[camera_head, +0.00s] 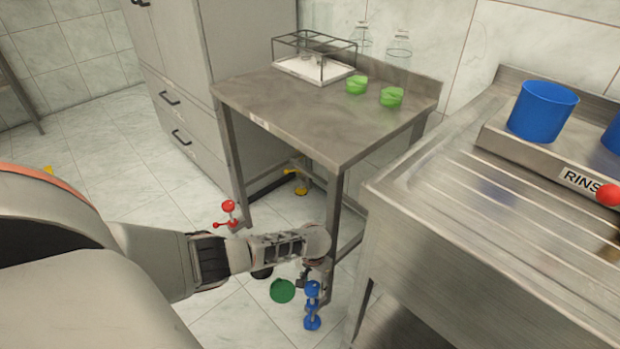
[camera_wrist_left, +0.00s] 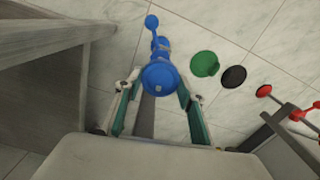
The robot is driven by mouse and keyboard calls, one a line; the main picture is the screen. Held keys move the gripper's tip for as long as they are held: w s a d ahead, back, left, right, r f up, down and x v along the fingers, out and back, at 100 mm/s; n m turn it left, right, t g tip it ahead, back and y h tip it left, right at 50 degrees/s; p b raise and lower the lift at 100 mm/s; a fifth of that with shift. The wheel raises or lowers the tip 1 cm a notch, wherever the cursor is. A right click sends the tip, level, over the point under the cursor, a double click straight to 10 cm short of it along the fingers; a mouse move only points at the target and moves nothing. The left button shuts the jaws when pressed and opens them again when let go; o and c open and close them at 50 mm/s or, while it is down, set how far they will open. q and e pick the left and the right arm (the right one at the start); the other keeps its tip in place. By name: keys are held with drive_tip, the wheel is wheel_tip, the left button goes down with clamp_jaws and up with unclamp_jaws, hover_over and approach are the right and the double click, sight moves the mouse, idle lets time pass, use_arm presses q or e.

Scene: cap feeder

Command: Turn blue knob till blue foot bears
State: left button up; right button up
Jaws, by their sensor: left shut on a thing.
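The blue knob (camera_head: 312,289) is on the table's near leg, low down, with the blue foot (camera_head: 312,323) below it. My left gripper (camera_head: 316,272) reaches down to the knob from above. In the left wrist view the blue knob (camera_wrist_left: 160,78) is a round cap between the fingertips of my left gripper (camera_wrist_left: 160,88), which is shut on it. A smaller blue end (camera_wrist_left: 152,22) shows beyond it. I cannot tell whether the foot touches the floor. The steel table (camera_head: 320,115) stands on this leg. My right gripper is not in view.
Other table legs carry a red knob (camera_head: 228,207) and a yellow foot (camera_head: 301,188). A green disc (camera_head: 282,291) and a black disc (camera_wrist_left: 234,77) lie on the floor nearby. A rack, green pieces and glassware stand on the table. A steel sink unit (camera_head: 480,230) stands at right.

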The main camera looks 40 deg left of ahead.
sight(313, 288)
use_arm(q)
drive_tip(key=shift+o, duration=0.2)
drive_tip(key=o, duration=1.1)
drive_tip(key=shift+s, duration=0.15)
drive_tip(key=shift+r, duration=0.1)
wheel_tip(313, 288, up, 12)
idle(0.5)
